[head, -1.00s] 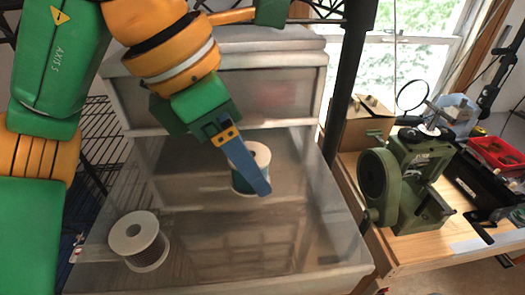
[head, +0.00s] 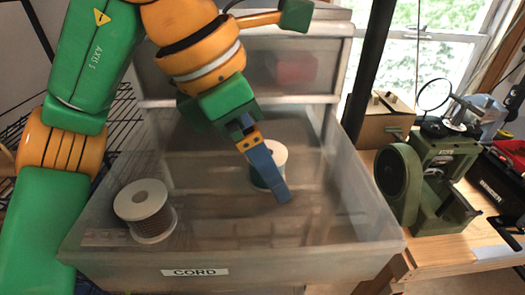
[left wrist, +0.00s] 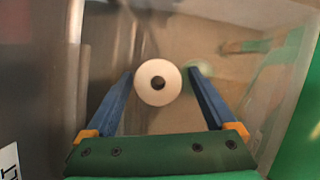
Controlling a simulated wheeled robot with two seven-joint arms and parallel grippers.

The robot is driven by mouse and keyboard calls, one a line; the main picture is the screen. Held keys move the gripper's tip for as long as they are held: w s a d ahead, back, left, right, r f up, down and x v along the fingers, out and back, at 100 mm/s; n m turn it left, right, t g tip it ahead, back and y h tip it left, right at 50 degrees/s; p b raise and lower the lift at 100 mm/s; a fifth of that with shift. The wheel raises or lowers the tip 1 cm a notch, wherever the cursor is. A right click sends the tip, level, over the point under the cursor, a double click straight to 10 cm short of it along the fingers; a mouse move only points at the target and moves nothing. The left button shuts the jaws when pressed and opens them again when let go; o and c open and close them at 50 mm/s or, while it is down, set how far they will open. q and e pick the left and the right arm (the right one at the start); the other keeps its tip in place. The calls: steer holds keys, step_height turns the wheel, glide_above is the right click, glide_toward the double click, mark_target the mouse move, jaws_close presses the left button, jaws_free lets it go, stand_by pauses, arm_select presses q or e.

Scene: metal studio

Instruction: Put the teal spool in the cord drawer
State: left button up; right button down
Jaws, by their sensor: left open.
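The teal spool (head: 275,155) stands upright inside the open, see-through cord drawer (head: 270,262), towards its back right. Its white end faces up, and most of its wound side is hidden by a finger of my left gripper (head: 272,180). In the left wrist view, the spool's white flange (left wrist: 145,92) lies between the two blue fingers of the open left gripper (left wrist: 160,76). My right gripper is not in view.
A second spool (head: 144,210), with brownish-grey winding, stands at the drawer's front left. Another drawer (head: 285,68) is above at the back. A workbench at right holds a green machine (head: 415,185) and a cardboard box (head: 383,122). The drawer's middle is clear.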

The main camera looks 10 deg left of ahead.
arm_select(q)
steer(key=shift+r, duration=0.4)
steer(key=p+v, duration=0.5)
steer(key=v, duration=0.6)
steer(key=shift+r, duration=0.25)
steer(key=shift+a, duration=0.15)
